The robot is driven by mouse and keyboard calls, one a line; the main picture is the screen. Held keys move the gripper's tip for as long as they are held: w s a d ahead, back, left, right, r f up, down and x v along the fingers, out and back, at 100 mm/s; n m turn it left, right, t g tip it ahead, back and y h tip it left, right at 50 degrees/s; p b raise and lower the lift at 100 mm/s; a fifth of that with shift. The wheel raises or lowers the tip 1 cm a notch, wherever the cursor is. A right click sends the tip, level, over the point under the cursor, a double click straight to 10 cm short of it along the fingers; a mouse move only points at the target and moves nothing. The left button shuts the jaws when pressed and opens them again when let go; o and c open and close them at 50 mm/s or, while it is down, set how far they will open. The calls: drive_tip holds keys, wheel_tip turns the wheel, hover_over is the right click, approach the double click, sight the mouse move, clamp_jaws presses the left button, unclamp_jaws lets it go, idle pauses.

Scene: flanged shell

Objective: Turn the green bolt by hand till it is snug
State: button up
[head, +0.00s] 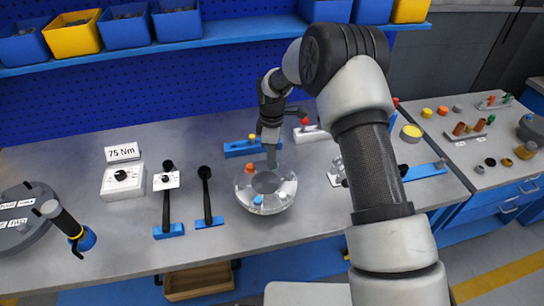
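The round flanged shell (265,205) stands on the grey bench at the middle of the head view, with a dark opening in its top. I cannot make out a green bolt; the far side of the flange is partly behind my gripper. My gripper (271,160) points down over the far rim of the shell. It is too small to tell whether its fingers are open, shut or touching a bolt.
Two black-handled wrenches (206,190) in blue holders lie left of the shell, near a white dial box (122,181) and a "75 Nm" sign (122,152). A blue fixture (244,147) is behind. A side bench (480,176) holds coloured parts. Bench between the wrenches and shell is clear.

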clamp_jaws()
drive_tip(key=m+b, duration=0.2)
drive_tip(key=m, duration=0.1)
drive_tip(key=shift+w+f+m+b, duration=0.1)
drive_tip(key=shift+m+b, duration=0.2)
drive_tip(key=shift+m, duration=0.1)
drive_tip(key=m+b, duration=0.1)
drive_tip(key=m, duration=0.2)
drive_tip(key=shift+m, duration=0.3)
drive_tip(key=m+b, duration=0.1)
drive_tip(key=m, duration=0.3)
drive_tip(key=shift+w+m+b, duration=0.1)
drive_tip(key=shift+m+b, duration=0.2)
drive_tip(key=shift+b, duration=0.1)
drive_tip(key=m, duration=0.4)
drive_tip(key=shift+r+b, duration=0.25)
drive_tip(key=shift+b, duration=0.05)
drive_tip(key=shift+r+m, duration=0.1)
drive_tip(key=shift+m, duration=1.8)
drive_tip(key=shift+w, duration=0.1)
